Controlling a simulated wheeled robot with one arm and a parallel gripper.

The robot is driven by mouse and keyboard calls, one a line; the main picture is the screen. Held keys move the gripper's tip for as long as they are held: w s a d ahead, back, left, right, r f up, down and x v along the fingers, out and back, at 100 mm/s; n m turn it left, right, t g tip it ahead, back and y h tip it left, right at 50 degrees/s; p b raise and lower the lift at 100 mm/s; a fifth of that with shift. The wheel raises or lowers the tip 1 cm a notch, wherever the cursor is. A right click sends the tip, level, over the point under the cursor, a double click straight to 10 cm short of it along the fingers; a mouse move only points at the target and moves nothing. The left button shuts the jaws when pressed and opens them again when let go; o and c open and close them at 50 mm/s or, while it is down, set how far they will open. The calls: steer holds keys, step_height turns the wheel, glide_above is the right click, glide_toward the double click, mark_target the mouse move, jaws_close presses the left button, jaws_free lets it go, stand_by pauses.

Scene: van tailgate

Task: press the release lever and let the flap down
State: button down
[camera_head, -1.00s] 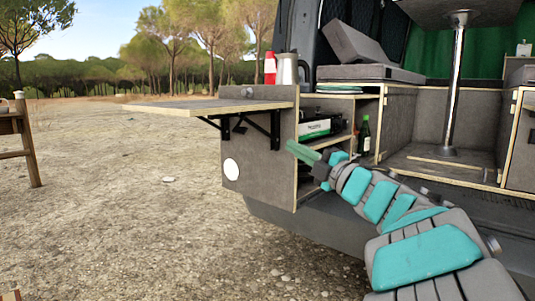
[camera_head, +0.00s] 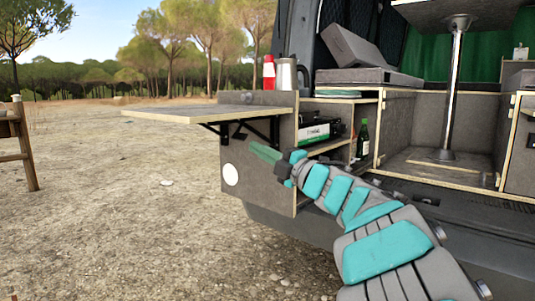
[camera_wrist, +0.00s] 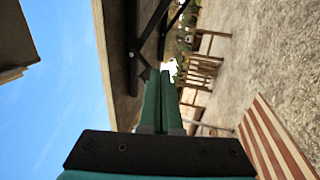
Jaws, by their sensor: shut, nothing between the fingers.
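The flap (camera_head: 205,110) stands out level from the side of the van's wooden cabinet in the head view. Black folding brackets (camera_head: 250,130) hold it from below. In the wrist view the flap's underside (camera_wrist: 122,70) and a dark bracket (camera_wrist: 150,35) show close ahead. My gripper (camera_head: 262,152) is shut and empty, just below the flap, near the brackets and in front of the cabinet's side panel. Its green fingers also show in the wrist view (camera_wrist: 157,100), pointing toward a bracket. I cannot make out the release lever clearly, nor whether the fingers touch a bracket.
A red bottle (camera_head: 269,72) and a metal jug (camera_head: 287,75) stand on the cabinet top. A green bottle (camera_head: 362,138) is on a shelf. A wooden chair (camera_head: 20,145) stands far left. The gravel below the flap is clear.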

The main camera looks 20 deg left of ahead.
steer(key=shift+p+x, duration=0.4)
steer(key=shift+x, duration=1.75)
steer(key=shift+s+r, duration=0.1)
steer(key=shift+r, duration=0.05)
